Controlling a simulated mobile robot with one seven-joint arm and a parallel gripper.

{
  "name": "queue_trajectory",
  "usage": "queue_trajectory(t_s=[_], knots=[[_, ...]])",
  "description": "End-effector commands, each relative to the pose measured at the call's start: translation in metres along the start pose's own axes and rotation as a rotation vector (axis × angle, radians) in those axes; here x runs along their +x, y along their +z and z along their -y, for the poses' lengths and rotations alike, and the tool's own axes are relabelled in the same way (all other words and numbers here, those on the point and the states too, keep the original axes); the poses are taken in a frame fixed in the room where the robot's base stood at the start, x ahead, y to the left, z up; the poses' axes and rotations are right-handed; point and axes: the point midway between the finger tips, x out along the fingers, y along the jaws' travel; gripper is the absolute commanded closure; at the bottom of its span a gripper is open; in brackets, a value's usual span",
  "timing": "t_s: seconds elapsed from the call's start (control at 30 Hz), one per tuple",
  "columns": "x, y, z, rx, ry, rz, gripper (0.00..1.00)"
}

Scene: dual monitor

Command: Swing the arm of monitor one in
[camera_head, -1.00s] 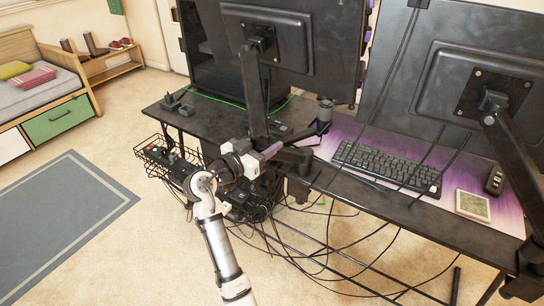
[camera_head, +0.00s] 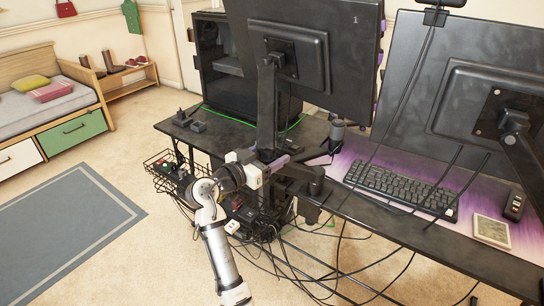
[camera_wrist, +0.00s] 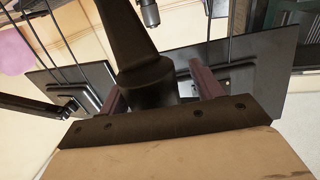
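Monitor one (camera_head: 345,60), with a small "1" on its back, stands at the upper middle of the head view. Its back faces me. Its black arm (camera_head: 267,105) runs down from the back mount to a joint near the desk edge. My gripper (camera_head: 274,166) is at the lower end of this arm, partly hidden in the head view. In the wrist view, my two fingers (camera_wrist: 160,92) are apart, with a black tapered part of the arm (camera_wrist: 147,75) between them. A gap shows at the right finger; contact at the left is unclear.
A second monitor (camera_head: 440,60) on its own arm (camera_head: 520,140) stands to the right. The desk (camera_head: 400,232) holds a keyboard (camera_head: 400,190) and a dark cylinder (camera_head: 337,132). Cables and a wire basket (camera_head: 165,180) hang below. Floor at left is open.

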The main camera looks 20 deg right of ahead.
Motion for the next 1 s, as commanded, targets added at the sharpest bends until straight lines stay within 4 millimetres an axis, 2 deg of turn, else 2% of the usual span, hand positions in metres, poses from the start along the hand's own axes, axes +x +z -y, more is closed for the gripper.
queue_trajectory(t_s=[0.27, 0.43, 0.8, 1.0], knots=[[0.001, 0.002, -0.004, -0.004, 0.01, 0.002, 0.35], [-0.012, 0.003, -0.003, -0.005, 0.009, 0.003, 0.35], [-0.093, 0.004, -0.001, -0.003, 0.003, 0.002, 0.35], [-0.125, 0.002, 0.0, -0.003, 0.004, 0.001, 0.35]])
